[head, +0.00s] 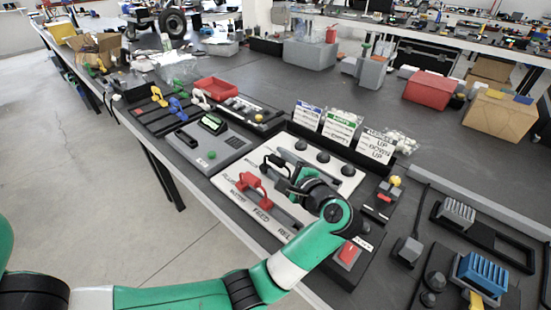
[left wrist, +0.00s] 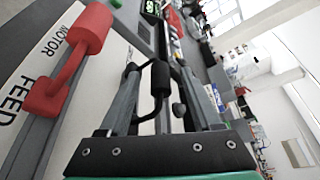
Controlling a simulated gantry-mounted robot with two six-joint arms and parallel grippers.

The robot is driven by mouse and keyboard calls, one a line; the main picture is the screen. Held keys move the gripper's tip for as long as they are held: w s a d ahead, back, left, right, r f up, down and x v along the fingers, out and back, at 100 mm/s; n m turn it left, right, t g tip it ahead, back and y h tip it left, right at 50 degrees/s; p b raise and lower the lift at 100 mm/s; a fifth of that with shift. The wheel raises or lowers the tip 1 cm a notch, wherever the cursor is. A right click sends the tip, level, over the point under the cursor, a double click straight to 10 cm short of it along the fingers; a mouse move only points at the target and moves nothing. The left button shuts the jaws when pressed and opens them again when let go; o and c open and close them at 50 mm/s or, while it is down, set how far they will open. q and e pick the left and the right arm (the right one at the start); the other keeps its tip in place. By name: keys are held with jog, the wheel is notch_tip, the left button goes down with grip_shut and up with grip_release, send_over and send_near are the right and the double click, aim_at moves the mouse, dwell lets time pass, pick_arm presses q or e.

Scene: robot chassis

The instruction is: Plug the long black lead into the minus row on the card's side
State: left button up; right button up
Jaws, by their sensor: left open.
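No long black lead and no minus row can be made out clearly in either view. Three printed cards stand in a row behind the panel: a blue-topped one (head: 307,117), a green-topped one (head: 340,126) and a black-topped one (head: 377,147) reading UP and DOWN. My left gripper (head: 297,180) is over the white labelled panel (head: 230,180). In the left wrist view its fingers (left wrist: 158,72) are open, one on either side of a black lever handle (left wrist: 160,82). Whether they touch it is unclear. My right gripper is not in view.
A red lever (head: 254,188) stands beside the gripper, also large in the left wrist view (left wrist: 75,50). A grey box with a green display (head: 212,124) lies left of the panel. Trays with coloured parts and a red bin (head: 216,88) lie behind. A blue finned block (head: 482,272) is at right.

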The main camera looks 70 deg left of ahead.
pick_arm(q)
jog(key=p+v, duration=0.2)
jog(key=v, duration=0.7)
jog(key=shift+d, duration=0.2)
jog(key=shift+r, duration=0.1)
